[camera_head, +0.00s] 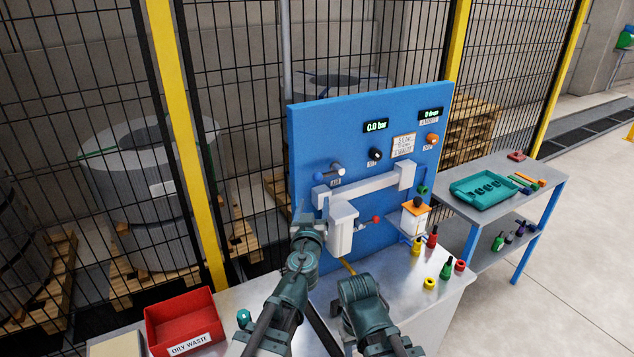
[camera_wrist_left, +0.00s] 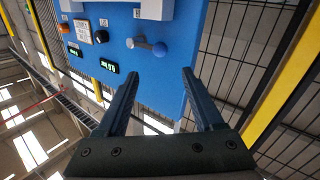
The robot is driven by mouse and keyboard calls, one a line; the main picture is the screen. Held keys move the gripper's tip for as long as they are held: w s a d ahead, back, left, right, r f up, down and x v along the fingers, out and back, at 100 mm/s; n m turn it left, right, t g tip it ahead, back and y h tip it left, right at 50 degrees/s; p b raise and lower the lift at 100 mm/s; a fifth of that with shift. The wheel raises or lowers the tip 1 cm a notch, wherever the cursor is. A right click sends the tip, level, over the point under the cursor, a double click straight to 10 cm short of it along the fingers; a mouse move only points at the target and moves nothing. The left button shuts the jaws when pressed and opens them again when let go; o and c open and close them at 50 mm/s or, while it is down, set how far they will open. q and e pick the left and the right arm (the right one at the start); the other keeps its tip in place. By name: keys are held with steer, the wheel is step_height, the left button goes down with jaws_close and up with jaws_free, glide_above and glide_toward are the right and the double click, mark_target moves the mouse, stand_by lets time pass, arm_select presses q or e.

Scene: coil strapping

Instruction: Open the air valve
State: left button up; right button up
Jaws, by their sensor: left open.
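My left gripper (camera_head: 306,214) is below the valve in front of the panel. In the wrist view its jaws (camera_wrist_left: 160,78) are open and empty, apart from the knob. My right arm shows at the bottom centre, but its jaws are not visible.
The pressure display (camera_head: 376,126) reads 0.0 bar. A black knob (camera_head: 375,154) and orange button (camera_head: 432,139) are right of the valve. A white bracket (camera_head: 370,187) juts out below it. A red oily waste bin (camera_head: 184,322) and several coloured bottles stand on the bench (camera_head: 400,285).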

mark_target(317, 180)
arm_select(q)
steer(key=w, duration=1.2)
steer(key=shift+c, duration=0.3)
jaws_close()
stand_by(0.8)
